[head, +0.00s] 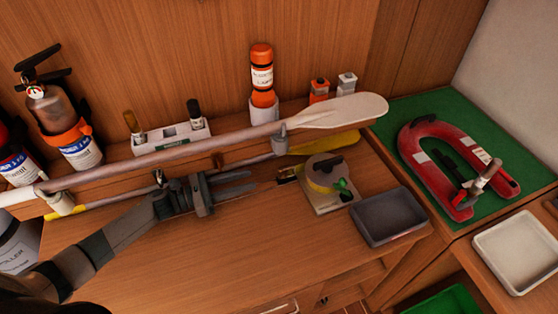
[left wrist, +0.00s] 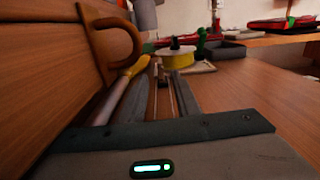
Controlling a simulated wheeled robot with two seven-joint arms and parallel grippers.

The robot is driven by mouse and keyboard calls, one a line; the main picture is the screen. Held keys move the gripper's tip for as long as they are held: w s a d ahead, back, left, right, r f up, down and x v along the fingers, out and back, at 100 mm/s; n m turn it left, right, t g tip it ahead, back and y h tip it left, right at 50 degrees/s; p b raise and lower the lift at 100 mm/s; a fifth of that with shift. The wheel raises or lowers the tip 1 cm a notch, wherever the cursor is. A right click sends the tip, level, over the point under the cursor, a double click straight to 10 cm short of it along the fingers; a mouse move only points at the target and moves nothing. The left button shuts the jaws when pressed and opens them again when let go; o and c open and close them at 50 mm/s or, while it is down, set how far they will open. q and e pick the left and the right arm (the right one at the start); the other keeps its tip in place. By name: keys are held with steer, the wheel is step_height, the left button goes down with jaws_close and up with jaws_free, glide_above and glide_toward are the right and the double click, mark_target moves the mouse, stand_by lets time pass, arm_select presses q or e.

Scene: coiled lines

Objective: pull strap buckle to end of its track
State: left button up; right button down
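A yellow strap reel (head: 325,173) with a black knob and a green part sits on a pale base plate (head: 332,200) on the wooden bench. The small dark and yellow strap buckle (head: 288,174) lies just left of the reel. My left gripper (head: 256,183) is open, left of the buckle, with its two fingers apart and pointing right toward it. In the left wrist view the reel (left wrist: 178,57) shows beyond my fingertips (left wrist: 164,85), and a thin strip runs between the fingers. I see nothing gripped. The track's ends are hard to make out. My right gripper is not in view.
A grey tray (head: 390,216) stands right of the reel. A long pale paddle (head: 220,143) and a yellow-bladed one (head: 325,142) lie along the back on hooks. A red horseshoe-shaped float (head: 440,170) lies on green matting. The bench front is clear.

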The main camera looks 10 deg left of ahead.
mark_target(281, 169)
arm_select(q)
steer(key=shift+w, duration=0.15)
steer(key=shift+r, duration=0.1)
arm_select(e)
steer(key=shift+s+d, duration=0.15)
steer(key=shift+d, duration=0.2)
arm_select(q)
steer(key=shift+d, duration=0.1)
